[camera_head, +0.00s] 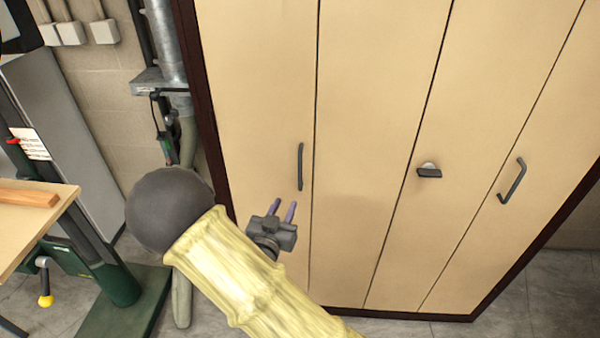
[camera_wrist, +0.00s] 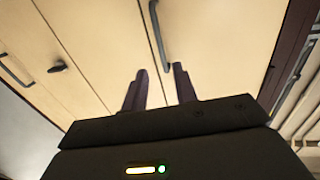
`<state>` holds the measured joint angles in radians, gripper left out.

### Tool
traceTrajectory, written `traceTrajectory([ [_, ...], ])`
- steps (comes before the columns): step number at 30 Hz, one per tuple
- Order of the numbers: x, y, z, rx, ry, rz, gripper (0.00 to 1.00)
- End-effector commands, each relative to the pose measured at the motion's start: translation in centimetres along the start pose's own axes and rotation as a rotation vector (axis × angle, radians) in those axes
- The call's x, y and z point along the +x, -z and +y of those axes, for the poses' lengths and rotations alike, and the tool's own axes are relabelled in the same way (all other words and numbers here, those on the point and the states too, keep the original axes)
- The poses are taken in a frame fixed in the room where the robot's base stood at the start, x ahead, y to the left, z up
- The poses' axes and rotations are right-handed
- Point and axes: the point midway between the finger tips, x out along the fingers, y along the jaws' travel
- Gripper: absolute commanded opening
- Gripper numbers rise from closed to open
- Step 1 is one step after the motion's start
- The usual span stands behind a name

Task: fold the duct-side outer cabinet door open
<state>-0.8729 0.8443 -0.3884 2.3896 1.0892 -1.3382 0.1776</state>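The duct-side outer cabinet door (camera_head: 255,90) is the leftmost tan panel and looks closed, flush with the panel beside it. Its dark bar handle (camera_head: 300,167) stands upright near the panel's right edge. My gripper (camera_head: 282,209) is in front of this door, below and left of the handle, with its fingers pointing up toward the door. In the wrist view the door (camera_wrist: 225,45) and handle (camera_wrist: 161,38) appear beyond the fingertips. My gripper (camera_wrist: 158,76) is open there, with an empty gap between its two fingers. No contact with the handle shows.
Other panels carry a small knob (camera_head: 429,171) and a second bar handle (camera_head: 512,181). A grey duct (camera_head: 167,45) runs beside the cabinet's dark left frame (camera_head: 205,90). A wooden work table (camera_head: 30,225) and green machine base (camera_head: 125,305) stand at the left.

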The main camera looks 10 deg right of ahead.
Motion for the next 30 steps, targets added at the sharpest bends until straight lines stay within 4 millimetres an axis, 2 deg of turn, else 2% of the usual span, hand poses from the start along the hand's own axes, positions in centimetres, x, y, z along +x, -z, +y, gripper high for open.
traceTrajectory([
  [3, 2.3, 0.2, 0.1, 0.001, -0.005, 0.002, 0.28],
  [21, 12.6, 0.2, 0.1, 0.000, -0.002, 0.001, 0.28],
  [25, 13.9, 0.1, 0.0, 0.000, -0.001, 0.000, 0.28],
  [30, 14.3, 0.0, 0.0, -0.001, 0.000, 0.000, 0.28],
])
